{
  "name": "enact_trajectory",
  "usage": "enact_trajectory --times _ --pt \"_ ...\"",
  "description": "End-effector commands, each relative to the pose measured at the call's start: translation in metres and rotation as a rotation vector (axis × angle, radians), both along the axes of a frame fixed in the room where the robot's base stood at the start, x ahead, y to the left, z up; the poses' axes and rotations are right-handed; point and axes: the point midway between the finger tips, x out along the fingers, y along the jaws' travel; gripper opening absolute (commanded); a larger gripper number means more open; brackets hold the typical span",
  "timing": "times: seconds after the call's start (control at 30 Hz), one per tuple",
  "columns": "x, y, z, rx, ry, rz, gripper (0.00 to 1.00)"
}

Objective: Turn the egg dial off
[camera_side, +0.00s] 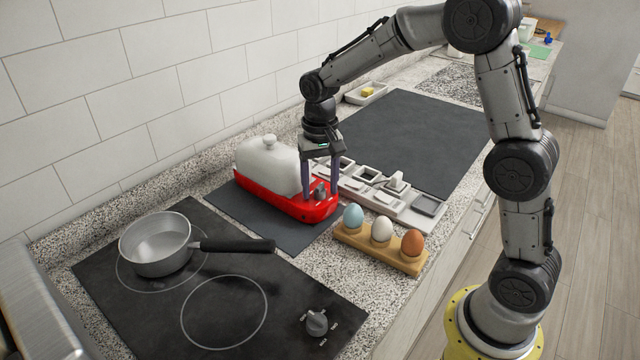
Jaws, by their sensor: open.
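The egg cooker has a red base (262,194) and a pale domed lid (268,165) with a small knob on top. A small grey dial (320,193) sits at the right end of the red base. My gripper (321,188) points down over this end, with one dark finger on each side of the dial. The fingers are open. I cannot tell whether they touch the dial, and its setting is too small to read.
A saucepan (158,250) stands on the black hob (130,310), its handle pointing right. A separate hob knob (317,322) is at the front. A wooden holder (378,249) carries three eggs. The dark mat (410,135) is clear.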

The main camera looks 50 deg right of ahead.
Motion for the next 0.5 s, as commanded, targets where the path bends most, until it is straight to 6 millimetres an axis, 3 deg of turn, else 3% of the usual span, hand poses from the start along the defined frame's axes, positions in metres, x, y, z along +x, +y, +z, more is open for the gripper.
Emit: enact_trajectory --times 0.1,0.4,0.5 --pt "-0.0001 0.0001 0.0001 0.0 0.0 0.0 0.58" --pt "0.0 0.0 0.0005 0.0 0.0 0.0 0.04" --pt "-0.0001 -0.0001 0.0006 0.0 0.0 0.0 0.0"
